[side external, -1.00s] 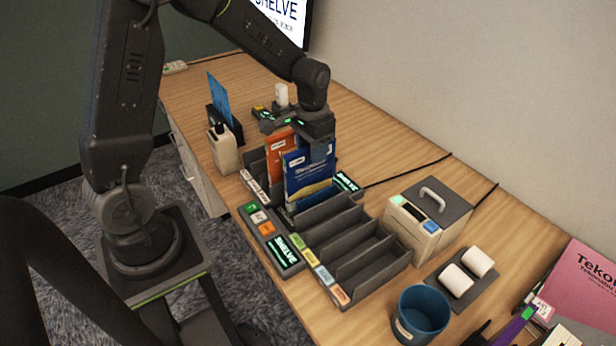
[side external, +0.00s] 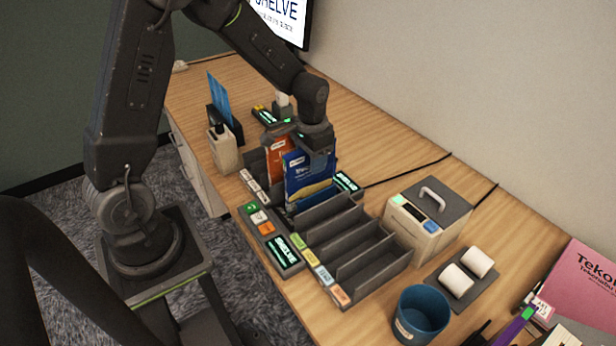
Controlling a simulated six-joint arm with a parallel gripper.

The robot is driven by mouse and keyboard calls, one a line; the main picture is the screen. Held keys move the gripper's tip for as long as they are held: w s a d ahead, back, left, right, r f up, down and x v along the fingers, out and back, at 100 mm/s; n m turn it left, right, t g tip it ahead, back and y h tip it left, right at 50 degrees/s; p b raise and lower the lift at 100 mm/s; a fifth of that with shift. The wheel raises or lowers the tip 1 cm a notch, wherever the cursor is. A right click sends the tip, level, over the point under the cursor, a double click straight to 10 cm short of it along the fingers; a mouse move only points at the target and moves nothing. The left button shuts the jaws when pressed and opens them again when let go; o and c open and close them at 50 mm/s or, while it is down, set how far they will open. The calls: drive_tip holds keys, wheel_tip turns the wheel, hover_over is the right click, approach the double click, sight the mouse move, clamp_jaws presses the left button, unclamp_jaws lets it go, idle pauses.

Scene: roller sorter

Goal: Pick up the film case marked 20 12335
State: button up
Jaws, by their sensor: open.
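An orange film case (side external: 278,157) and a blue film case (side external: 306,172) stand upright in the slots of the grey sorter rack (side external: 345,237). The marking 20 12335 cannot be read on either. My gripper (side external: 312,148) is open and points down at the top of the blue case, overlapping its upper edge in the side view. I cannot tell whether the fingers touch it or straddle it. Part of the blue case's upper right is hidden by the gripper.
The rack's nearer slots look empty. A beige box with a handle (side external: 425,220), white rolls (side external: 468,272) and a blue cup (side external: 420,314) stand to the right. A white bottle (side external: 222,150) and a standing blue card (side external: 219,100) are at the left. A monitor is behind.

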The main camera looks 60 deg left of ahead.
clamp_jaws()
idle(0.5)
